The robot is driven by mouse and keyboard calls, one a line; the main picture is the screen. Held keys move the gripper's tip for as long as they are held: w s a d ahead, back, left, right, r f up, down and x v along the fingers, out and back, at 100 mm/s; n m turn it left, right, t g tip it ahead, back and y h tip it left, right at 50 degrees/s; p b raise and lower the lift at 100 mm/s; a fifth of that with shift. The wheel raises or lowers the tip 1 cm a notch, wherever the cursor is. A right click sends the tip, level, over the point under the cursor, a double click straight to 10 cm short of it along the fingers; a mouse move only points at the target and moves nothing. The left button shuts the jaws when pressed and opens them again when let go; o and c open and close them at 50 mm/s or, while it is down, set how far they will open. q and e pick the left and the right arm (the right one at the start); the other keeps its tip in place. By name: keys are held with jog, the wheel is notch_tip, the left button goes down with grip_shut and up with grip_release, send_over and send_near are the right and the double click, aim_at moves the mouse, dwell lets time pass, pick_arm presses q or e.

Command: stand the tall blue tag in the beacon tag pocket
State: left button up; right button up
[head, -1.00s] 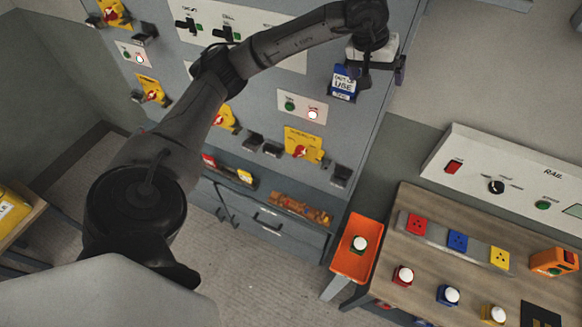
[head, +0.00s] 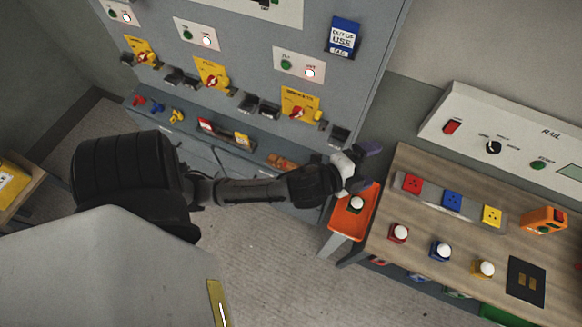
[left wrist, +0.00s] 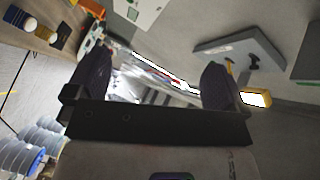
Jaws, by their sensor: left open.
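A blue-and-white holder (head: 343,37) lettered "OUT OF USE" and apparently "TAG" is on the upper right of the grey panel. I cannot tell whether it is a pocket or a tag. No separate tall blue tag, and no pocket marked for the beacon, can be made out. My left gripper (head: 366,166) is open over the orange tray (head: 342,222), below and right of the panel. In the left wrist view its two dark fingers (left wrist: 158,85) stand apart with nothing held between them. My right gripper is not in view.
The wooden bench (head: 420,215) at right holds red, blue and yellow sockets, white-topped knobs, an orange device (head: 544,220) and a black two-slot plate (head: 525,281). Yellow switches and dark brackets jut from the panel (head: 365,90). A shelf (head: 190,132) with small parts runs beneath. The floor is clear.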

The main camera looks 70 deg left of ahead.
pick_arm(q)
jog(key=s+d+f+n+g, duration=0.2)
jog(key=s+f+n+g, duration=0.3)
jog(key=s, duration=0.5)
jog(key=s+d+f+n+g+h, duration=0.1)
jog(key=s+f+n+g, duration=0.4)
jog(key=s+f+g, duration=0.2)
jog(key=s+f, duration=0.2)
jog(key=s, duration=0.2)
jog(key=shift+d+f+n+g+h, duration=0.2)
jog(key=shift+d+n+g+h, duration=0.1)
jog(key=shift+d, duration=0.05)
jog(key=shift+s, duration=0.1)
notch_tip(320, 180, up, 5)
jog(key=p, duration=0.4)
jog(key=shift+f+p, duration=0.1)
jog(key=shift+p, duration=0.25)
